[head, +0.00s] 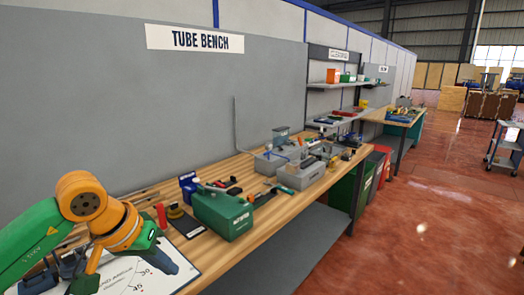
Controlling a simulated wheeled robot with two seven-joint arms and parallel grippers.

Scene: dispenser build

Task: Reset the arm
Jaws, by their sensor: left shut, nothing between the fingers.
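My left arm, green with orange joints, comes in from the left edge and bends over the near left end of the wooden bench. Its dark left gripper (176,266) points down and to the right, above a white printed sheet (205,272). The fingers look shut with nothing between them, and they are small and partly hidden by the wrist. I cannot tell how far above the sheet they are. My right gripper is not in view.
A grey wall (150,110) rises behind the bench. The red floor (410,240) at right is open.

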